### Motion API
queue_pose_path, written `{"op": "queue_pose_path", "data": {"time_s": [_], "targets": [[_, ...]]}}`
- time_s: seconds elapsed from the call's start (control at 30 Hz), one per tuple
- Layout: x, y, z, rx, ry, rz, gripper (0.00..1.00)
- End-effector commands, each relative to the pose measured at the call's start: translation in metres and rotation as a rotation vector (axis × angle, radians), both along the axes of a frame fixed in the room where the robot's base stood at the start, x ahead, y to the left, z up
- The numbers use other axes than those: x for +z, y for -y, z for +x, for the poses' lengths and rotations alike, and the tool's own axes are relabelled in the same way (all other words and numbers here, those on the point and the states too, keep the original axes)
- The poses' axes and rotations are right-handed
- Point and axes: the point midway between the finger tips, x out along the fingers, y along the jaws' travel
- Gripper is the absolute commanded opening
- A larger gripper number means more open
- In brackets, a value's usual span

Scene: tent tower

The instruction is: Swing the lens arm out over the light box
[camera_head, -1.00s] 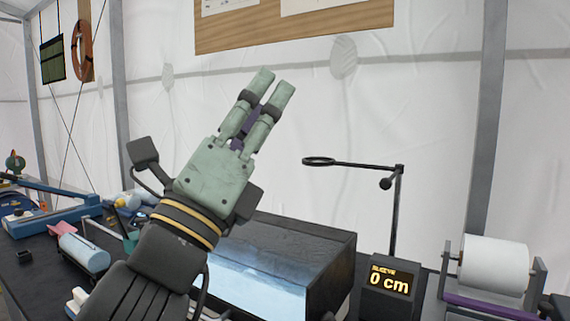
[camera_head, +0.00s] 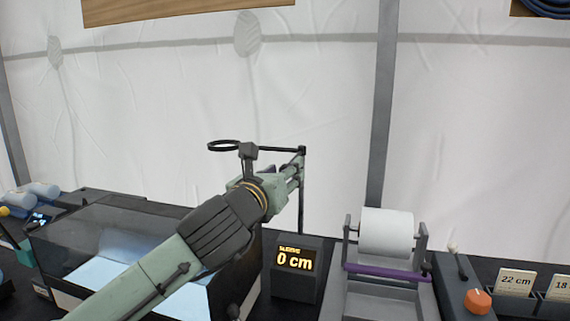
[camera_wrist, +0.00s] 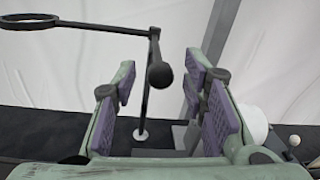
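The lens arm (camera_head: 275,149) is a thin black bar on an upright post (camera_head: 302,205), with a lens ring (camera_head: 224,146) at its left end. The ring also shows at the top left of the wrist view (camera_wrist: 30,21). The dark glass-sided box with a pale lit floor (camera_head: 92,270), seemingly the light box, stands left of the post, partly hidden by my arm. My gripper (camera_head: 296,168) is near the post, just below the bar. In the wrist view my gripper (camera_wrist: 160,66) is open, with the lens arm's round black knob (camera_wrist: 160,76) between its purple pads; contact is unclear.
A display reading 0 cm (camera_head: 295,262) stands below my gripper. A paper roll (camera_head: 386,230) on a stand with a purple bar is to the right. An orange knob (camera_head: 478,300) and number cards (camera_head: 517,281) are at far right. A white tent wall is behind.

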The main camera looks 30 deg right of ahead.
Motion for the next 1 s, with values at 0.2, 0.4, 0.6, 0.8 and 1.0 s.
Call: {"op": "queue_pose_path", "data": {"time_s": [0.2,0.4,0.6,0.8,1.0], "targets": [[0.0003,0.0121,0.0095,0.001,0.000,0.000,0.39],[-0.0002,0.0128,0.0099,0.001,0.001,-0.001,0.39],[-0.0002,0.0126,0.0097,0.001,0.001,-0.001,0.30],[-0.0001,0.0125,0.0097,0.001,0.001,-0.001,0.17],[0.0000,0.0125,0.0096,0.000,0.001,-0.001,0.03]]}}
